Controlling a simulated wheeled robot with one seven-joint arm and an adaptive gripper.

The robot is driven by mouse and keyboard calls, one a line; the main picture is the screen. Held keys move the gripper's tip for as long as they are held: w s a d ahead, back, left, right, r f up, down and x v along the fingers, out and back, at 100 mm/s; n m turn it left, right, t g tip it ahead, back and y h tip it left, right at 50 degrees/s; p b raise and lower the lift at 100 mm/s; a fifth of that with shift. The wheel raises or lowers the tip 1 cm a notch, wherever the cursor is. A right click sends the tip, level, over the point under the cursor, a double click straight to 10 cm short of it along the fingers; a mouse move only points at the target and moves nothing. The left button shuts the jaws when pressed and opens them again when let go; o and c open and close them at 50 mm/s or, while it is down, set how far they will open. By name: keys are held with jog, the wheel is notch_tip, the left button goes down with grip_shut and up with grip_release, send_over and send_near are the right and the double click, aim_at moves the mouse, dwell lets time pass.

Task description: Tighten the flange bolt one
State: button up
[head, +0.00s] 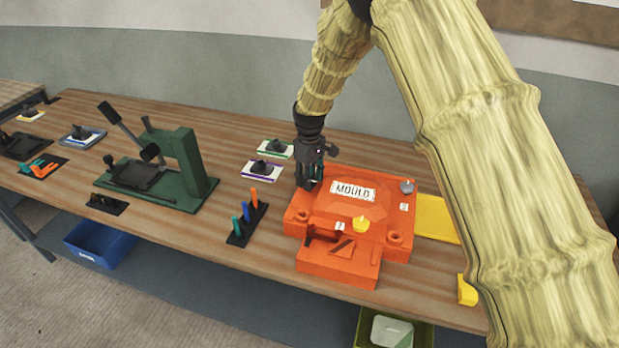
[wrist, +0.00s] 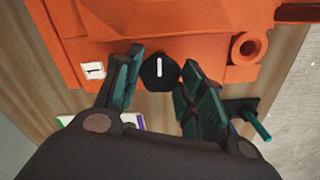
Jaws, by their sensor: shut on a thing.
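An orange mould (head: 342,256) marked MOULD sits on the wooden bench. My gripper (head: 309,183) points down at the mould's back left corner. In the wrist view, flange bolt one (wrist: 160,74) is a dark faceted knob with a white line on top, beside a white label reading 1 (wrist: 93,71). My gripper (wrist: 161,66) has its teal-padded fingers on either side of this knob and is shut on it. In the head view the gripper hides this bolt. A grey knob (head: 407,186) and a yellow knob (head: 361,224) stand elsewhere on the mould, each near a white label.
A rack with upright coloured tools (head: 247,219) stands left of the mould. A green press (head: 187,165) stands farther left. Small purple-edged (head: 262,171) and green-edged (head: 276,149) pads lie just behind left. A yellow plate (head: 436,219) lies right of the mould.

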dwell(0.4)
jog(key=o, duration=0.7)
jog(key=shift+o, duration=0.2)
jog(key=shift+r, duration=0.1)
notch_tip(320, 180, up, 12)
